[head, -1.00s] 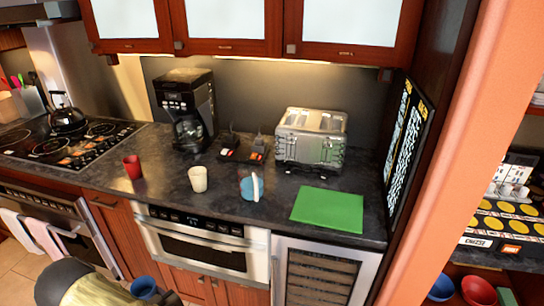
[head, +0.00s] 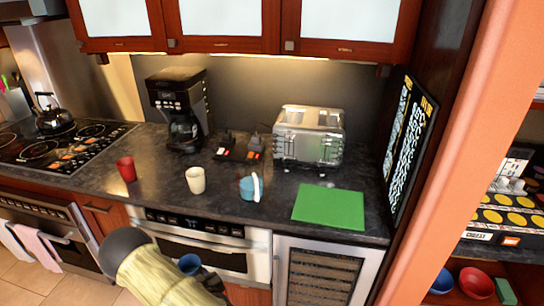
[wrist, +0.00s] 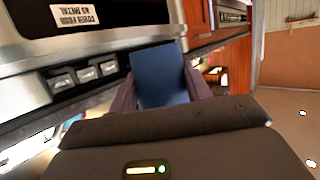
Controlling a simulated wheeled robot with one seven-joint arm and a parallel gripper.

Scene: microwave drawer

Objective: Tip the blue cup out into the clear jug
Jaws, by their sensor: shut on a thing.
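My gripper (wrist: 160,88) is shut on the blue cup (wrist: 160,66), with a finger on either side of it in the wrist view. In the head view the blue cup (head: 189,264) is at the bottom, in front of the oven drawer and below the counter edge, beside my forearm. Its rim faces up, and its contents are too small to make out. The clear jug (head: 249,188) stands upright on the counter, bluish, with a white handle on its right side. The cup is apart from it, lower and to its left.
A cream cup (head: 196,180) stands left of the jug, and a red cup (head: 126,169) farther left. A green board (head: 328,207) lies to the right. The toaster (head: 308,136) and coffee maker (head: 180,110) stand behind. The microwave drawer (head: 200,250) front is below the counter.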

